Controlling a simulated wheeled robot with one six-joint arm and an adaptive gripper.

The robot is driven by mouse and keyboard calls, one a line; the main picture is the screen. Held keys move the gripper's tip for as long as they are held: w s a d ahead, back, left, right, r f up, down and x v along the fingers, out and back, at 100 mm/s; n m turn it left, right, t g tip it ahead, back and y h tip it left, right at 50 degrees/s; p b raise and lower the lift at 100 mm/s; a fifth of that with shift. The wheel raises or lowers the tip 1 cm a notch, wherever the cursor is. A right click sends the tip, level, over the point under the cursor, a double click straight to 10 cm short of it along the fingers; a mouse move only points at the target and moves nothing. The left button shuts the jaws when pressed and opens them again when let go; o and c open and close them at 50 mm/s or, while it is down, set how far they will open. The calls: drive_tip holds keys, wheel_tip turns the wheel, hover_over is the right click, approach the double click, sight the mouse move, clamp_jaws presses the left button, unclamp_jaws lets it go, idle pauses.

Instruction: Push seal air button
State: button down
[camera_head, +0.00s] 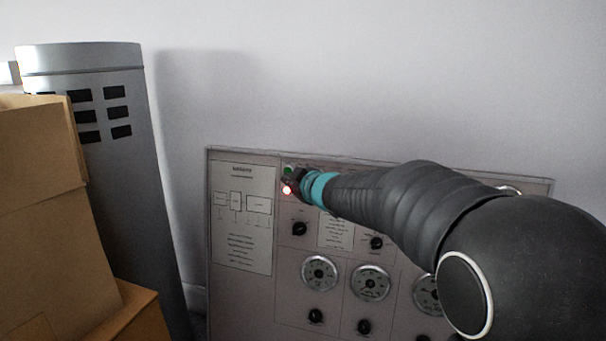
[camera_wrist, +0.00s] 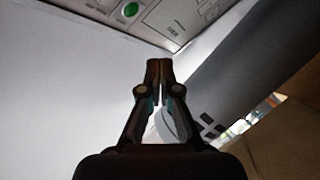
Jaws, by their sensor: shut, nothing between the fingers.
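A grey control panel (camera_head: 240,305) stands against the wall in the head view. A green button (camera_head: 288,170) and a glowing red light (camera_head: 287,190) sit near its upper left. The green button (camera_wrist: 131,9) also shows at the top of the wrist view. I cannot read which label belongs to it. My gripper (camera_head: 291,182) is in front of this part of the panel, close to the button and the light, partly covering the area. In the wrist view its fingers (camera_wrist: 158,64) are together and empty. Whether the tips touch the panel cannot be told.
Dial gauges (camera_head: 319,272) and black knobs (camera_head: 299,229) fill the lower panel. A tall grey cylinder (camera_head: 125,195) stands left of it, with cardboard boxes (camera_head: 45,210) in front. My arm covers the panel's right side. The wall above is clear.

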drive_tip(key=w+d+f+p, duration=0.1)
drive_tip(key=w+d+p, duration=0.1)
drive_tip(key=w, duration=0.5)
drive_tip(key=shift+w+d+f, duration=0.3)
drive_tip(key=shift+w+d, duration=0.05)
drive_tip(key=shift+w, duration=0.05)
drive_tip(key=shift+w+p, duration=0.15)
drive_tip(key=shift+p, duration=0.15)
idle(1.0)
drive_tip(key=shift+w+d+f, duration=0.1)
drive_tip(key=shift+w, duration=0.15)
drive_tip(key=shift+w+d+f+p, duration=0.1)
drive_tip(key=shift+w+d+p, duration=0.05)
drive_tip(key=shift+w+p, duration=0.3)
idle(0.7)
drive_tip(key=shift+s, duration=0.15)
drive_tip(key=shift+s+a, duration=0.25)
drive_tip(key=shift+s, duration=0.45)
